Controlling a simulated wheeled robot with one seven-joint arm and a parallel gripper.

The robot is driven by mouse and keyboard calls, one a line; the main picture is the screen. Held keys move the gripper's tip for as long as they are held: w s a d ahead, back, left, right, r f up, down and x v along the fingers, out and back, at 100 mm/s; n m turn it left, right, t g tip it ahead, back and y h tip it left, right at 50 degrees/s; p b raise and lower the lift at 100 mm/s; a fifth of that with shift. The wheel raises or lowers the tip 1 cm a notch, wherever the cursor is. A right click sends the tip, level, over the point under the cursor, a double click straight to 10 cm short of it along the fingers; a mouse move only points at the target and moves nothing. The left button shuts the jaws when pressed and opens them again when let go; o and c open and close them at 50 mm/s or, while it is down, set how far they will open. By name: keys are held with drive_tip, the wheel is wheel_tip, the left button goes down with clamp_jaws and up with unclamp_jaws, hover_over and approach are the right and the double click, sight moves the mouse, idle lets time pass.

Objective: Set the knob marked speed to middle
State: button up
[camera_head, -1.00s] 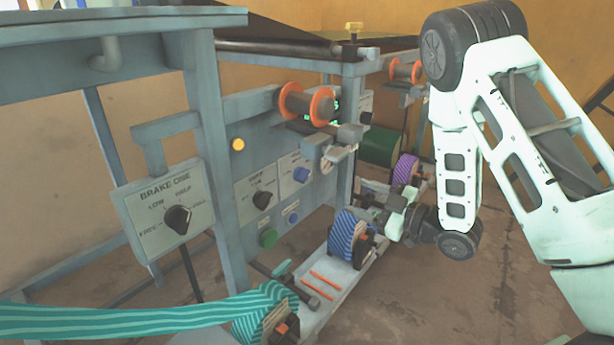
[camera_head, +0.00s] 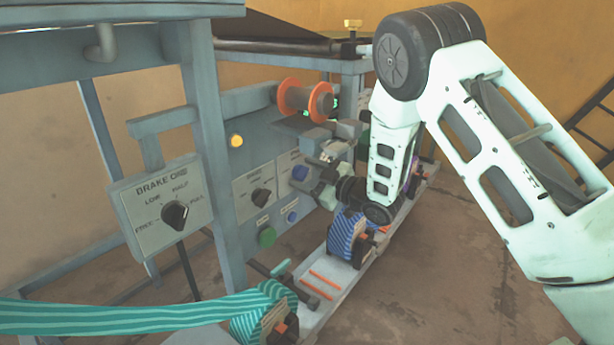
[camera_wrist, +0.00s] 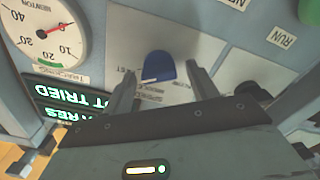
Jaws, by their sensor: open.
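The grey panel carries a blue knob (camera_head: 299,173) on a white plate and a black knob (camera_head: 262,198) on another plate to its left. My gripper (camera_wrist: 162,76) is open, with a finger on either side of the knob; contact is not visible. A dark knob (camera_wrist: 248,91) is partly hidden beyond the right finger. My gripper (camera_head: 315,178) also shows by the panel in the head view.
A dial gauge (camera_wrist: 45,30) and a green-lit display (camera_wrist: 65,108) are left in the wrist view. A brake box (camera_head: 160,210) stands at left. An orange-flanged spool (camera_head: 306,100) sits above; a blue striped roll (camera_head: 346,236) stands below my wrist.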

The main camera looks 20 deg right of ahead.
drive_tip(key=c, duration=1)
drive_tip(key=n+b, duration=0.1)
drive_tip(key=n, duration=0.1)
drive_tip(key=n+b, duration=0.1)
drive_tip(key=b, duration=0.1)
drive_tip(key=n+b, duration=0.1)
drive_tip(key=n, duration=0.1)
drive_tip(key=shift+a+f+n, duration=0.1)
drive_tip(key=shift+f+n, duration=0.2)
drive_tip(key=n+b, duration=0.3)
drive_tip(key=shift+n+b, duration=1.2)
drive_tip(key=shift+n, duration=0.4)
